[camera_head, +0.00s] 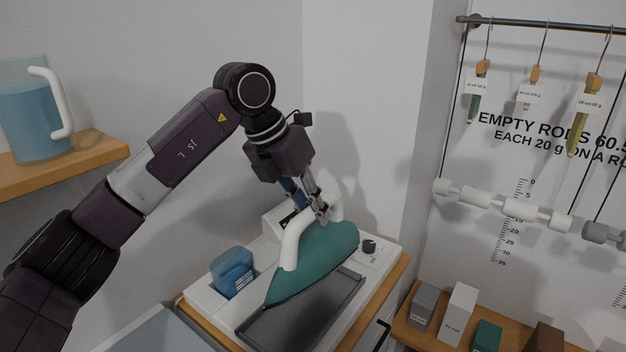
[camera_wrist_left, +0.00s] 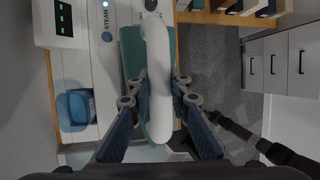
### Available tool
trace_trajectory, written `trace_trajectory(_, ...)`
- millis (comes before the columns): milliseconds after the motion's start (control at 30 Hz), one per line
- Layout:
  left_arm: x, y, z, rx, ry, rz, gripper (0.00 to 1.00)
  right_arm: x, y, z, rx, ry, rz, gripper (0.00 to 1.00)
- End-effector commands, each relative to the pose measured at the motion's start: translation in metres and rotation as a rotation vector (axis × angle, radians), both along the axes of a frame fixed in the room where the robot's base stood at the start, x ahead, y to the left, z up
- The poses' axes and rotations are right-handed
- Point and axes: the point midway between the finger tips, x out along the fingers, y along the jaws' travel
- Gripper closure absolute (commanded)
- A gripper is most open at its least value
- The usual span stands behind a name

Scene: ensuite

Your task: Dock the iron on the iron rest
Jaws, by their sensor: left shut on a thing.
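The iron (camera_head: 318,258) has a teal body and a white handle (camera_head: 291,246). My left gripper (camera_head: 322,212) is shut on the handle from above, near its back end in the head view. The iron's pointed nose faces the lower left. The iron is over the dark grey iron rest (camera_head: 300,318), a shallow tray on a white station, and hides its far part. I cannot tell whether the iron touches the rest. In the left wrist view the handle (camera_wrist_left: 158,85) runs between both fingers, with the teal body (camera_wrist_left: 132,48) behind it.
A blue water tank (camera_head: 232,272) sits at the station's left, and a dark knob (camera_head: 369,246) at its right. A pitcher (camera_head: 35,110) stands on a shelf at the left. Boxes (camera_head: 458,312) line a wooden shelf at the right, below hanging rods.

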Motion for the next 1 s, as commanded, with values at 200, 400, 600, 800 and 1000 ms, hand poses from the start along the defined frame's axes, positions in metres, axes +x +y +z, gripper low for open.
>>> trace_trajectory(200,0.000,-0.001,-0.038,-0.005,-0.003,-0.001,1.00,0.003,0.000,0.009,0.001,-0.004,0.000,1.00)
trace_trajectory(400,0.001,-0.001,-0.053,-0.006,-0.006,-0.001,1.00,0.003,0.000,0.011,0.001,-0.005,0.000,1.00)
trace_trajectory(600,0.000,-0.001,-0.075,-0.005,-0.003,-0.002,1.00,0.004,0.001,0.018,0.001,-0.006,0.000,1.00)
trace_trajectory(800,0.000,-0.001,-0.094,-0.004,-0.006,-0.001,1.00,0.004,0.001,0.021,0.001,-0.006,0.000,1.00)
trace_trajectory(1000,0.001,-0.001,-0.096,-0.005,-0.007,-0.001,1.00,0.005,0.001,0.020,0.001,-0.007,0.000,1.00)
